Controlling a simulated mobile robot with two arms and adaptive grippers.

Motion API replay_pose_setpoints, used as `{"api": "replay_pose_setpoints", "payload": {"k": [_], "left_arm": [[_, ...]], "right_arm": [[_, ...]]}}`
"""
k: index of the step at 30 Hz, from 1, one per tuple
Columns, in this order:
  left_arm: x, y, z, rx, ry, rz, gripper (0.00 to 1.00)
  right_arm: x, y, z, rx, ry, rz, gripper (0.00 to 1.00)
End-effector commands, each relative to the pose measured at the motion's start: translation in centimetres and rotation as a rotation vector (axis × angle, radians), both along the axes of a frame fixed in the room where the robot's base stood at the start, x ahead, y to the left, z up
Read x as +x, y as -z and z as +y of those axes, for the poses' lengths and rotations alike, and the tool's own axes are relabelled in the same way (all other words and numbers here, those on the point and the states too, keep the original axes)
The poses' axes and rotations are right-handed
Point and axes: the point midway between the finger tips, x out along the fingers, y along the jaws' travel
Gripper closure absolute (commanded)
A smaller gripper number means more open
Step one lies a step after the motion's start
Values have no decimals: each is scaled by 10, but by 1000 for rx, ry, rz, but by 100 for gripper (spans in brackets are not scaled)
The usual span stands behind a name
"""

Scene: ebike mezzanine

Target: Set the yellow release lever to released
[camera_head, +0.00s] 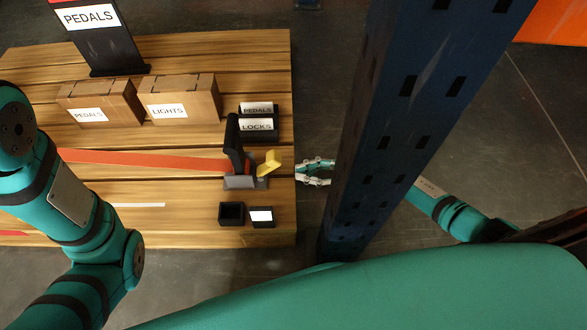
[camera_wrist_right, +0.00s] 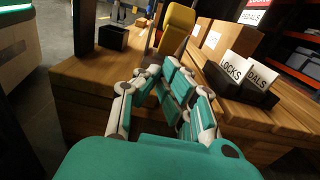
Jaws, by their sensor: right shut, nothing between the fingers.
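The yellow release lever (camera_head: 269,163) stands on a dark grey base (camera_head: 246,183) near the right edge of the wooden table, beside a black upright part (camera_head: 234,146). In the right wrist view the yellow lever (camera_wrist_right: 178,28) rises just beyond my fingertips. My right gripper (camera_head: 305,172) is shut and empty, just off the table's right edge, to the right of the lever and apart from it. Its fingers (camera_wrist_right: 158,80) also show in the right wrist view. My left arm is at the left; its gripper is out of view.
A blue perforated post (camera_head: 385,120) stands close to my right arm and hides part of it. LOCKS and PEDALS card holders (camera_head: 257,127) sit behind the lever, small black bins (camera_head: 232,214) in front. Cardboard boxes (camera_head: 180,98) and a red strip (camera_head: 150,161) lie farther left.

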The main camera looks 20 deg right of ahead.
Motion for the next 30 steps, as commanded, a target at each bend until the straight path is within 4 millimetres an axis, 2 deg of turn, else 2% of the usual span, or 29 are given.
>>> {"api": "replay_pose_setpoints", "payload": {"k": [3,9,21,30], "left_arm": [[0,6,0,0,0,1,60],[0,9,0,0,0,0,60],[0,9,0,1,0,0,60],[0,-26,0,1,-1,1,60]], "right_arm": [[4,-13,14,0,-2,-4,100],[7,-26,26,0,-1,0,100],[8,-29,28,-1,1,1,100],[11,-47,37,-97,0,29,100]]}}
